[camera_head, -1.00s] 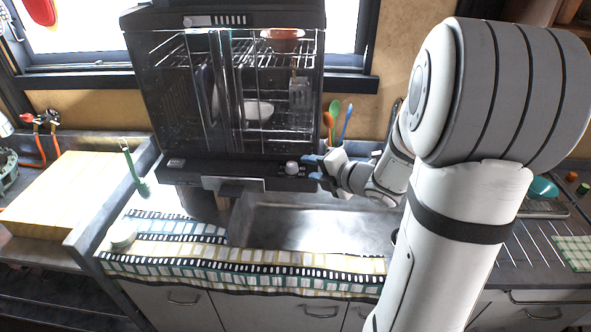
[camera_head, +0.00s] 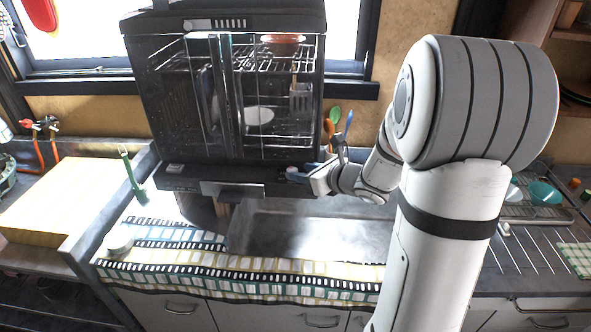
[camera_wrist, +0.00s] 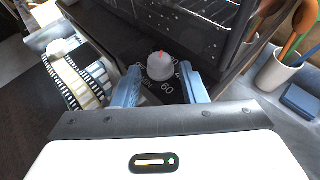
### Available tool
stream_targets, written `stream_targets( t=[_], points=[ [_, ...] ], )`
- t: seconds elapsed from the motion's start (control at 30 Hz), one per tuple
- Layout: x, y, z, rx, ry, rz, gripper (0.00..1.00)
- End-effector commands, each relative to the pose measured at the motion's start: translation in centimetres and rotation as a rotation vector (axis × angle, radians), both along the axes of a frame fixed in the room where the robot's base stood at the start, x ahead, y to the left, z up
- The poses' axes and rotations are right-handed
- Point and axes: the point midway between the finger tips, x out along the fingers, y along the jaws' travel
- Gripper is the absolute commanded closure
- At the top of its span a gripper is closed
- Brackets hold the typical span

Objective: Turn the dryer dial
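The dryer (camera_head: 240,150) is a dark cabinet with clear panels and wire racks, standing behind the sink. Its dial (camera_wrist: 160,66) is a grey-white knob with a red mark on top, on a black panel with white markings including "60". My gripper (camera_wrist: 160,68) is open, with its blue fingertips on either side of the dial, near its base. Gaps show between the dial and both fingers, so they look apart. In the head view my gripper (camera_head: 296,175) is at the right part of the dryer's lower front panel and hides most or all of the dial.
Dishes, including a brown bowl (camera_head: 283,39), sit inside the dryer. A holder with colored spoons (camera_wrist: 275,72) stands right of the panel in the wrist view. The metal sink (camera_head: 300,228) lies open below, with a patterned cloth (camera_head: 240,275) along its front edge.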

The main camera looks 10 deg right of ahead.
Motion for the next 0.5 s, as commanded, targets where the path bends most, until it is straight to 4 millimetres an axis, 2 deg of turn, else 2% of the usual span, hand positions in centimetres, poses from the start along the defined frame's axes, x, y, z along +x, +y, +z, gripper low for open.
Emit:
stream_targets(
  t=[0.2, 0.5],
  points=[
    [2.3, 1.4, -1.0, 0.001, 0.002, 0.001, 0.61],
    [2.9, 1.8, -1.4, 0.000, 0.001, -0.001, 0.61]
  ],
)
